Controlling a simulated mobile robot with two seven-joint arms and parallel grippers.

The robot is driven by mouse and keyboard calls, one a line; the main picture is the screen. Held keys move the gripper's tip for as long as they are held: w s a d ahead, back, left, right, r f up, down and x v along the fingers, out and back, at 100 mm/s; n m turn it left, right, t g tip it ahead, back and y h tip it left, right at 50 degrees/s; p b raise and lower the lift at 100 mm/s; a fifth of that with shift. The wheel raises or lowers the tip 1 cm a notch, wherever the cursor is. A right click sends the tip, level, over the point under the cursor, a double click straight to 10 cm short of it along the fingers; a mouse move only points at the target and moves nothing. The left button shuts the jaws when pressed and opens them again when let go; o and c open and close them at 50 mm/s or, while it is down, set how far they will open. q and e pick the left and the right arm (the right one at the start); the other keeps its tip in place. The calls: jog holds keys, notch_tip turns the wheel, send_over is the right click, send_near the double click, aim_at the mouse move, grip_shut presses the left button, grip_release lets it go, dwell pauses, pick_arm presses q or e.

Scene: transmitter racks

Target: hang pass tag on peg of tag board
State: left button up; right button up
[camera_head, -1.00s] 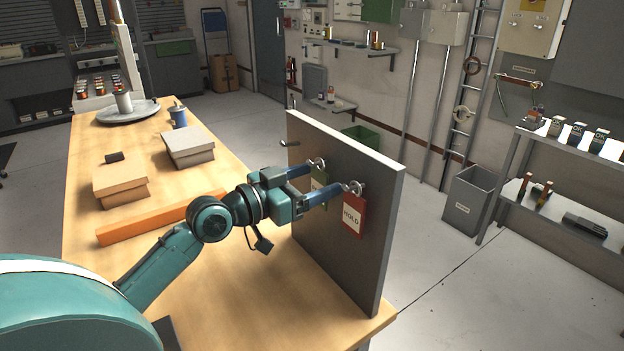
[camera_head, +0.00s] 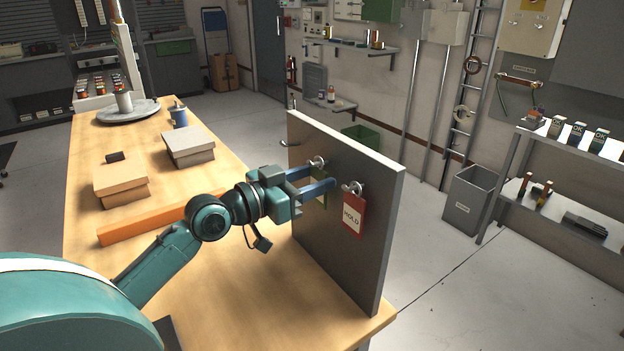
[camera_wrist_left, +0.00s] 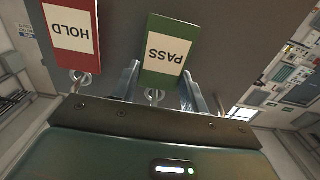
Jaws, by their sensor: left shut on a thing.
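The green pass tag (camera_wrist_left: 167,50) shows between the fingers of my left gripper (camera_wrist_left: 160,88) in the wrist view, its ring toward me. In the head view, my left gripper (camera_head: 318,178) is at the tag board (camera_head: 345,240), and the blue fingers hide much of the green tag (camera_head: 319,198). My left gripper is shut on the pass tag. A metal peg (camera_head: 317,162) is right by the upper finger; whether the tag's ring is around it I cannot tell. A red HOLD tag (camera_head: 353,215) hangs on the peg to the right. My right gripper is not in view.
The board stands upright on the wooden table (camera_head: 215,290). Another peg (camera_head: 290,143) sticks out on its left. An orange bar (camera_head: 150,222) and boxes (camera_head: 190,146) lie on the table to the left. The front of the table is clear.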

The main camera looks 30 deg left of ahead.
aim_at(318, 167)
pick_arm(q)
jog(key=shift+s+a, duration=0.1)
jog(key=shift+s, duration=0.05)
jog(key=shift+s+a+b, duration=0.2)
jog(key=shift+s+b, duration=0.1)
jog(key=shift+s, duration=0.2)
jog(key=shift+r, duration=0.15)
jog(key=shift+s+a+r+p, duration=0.25)
jog(key=shift+s+r+p, duration=0.3)
jog(key=shift+r, duration=0.3)
jog(key=shift+s, duration=0.15)
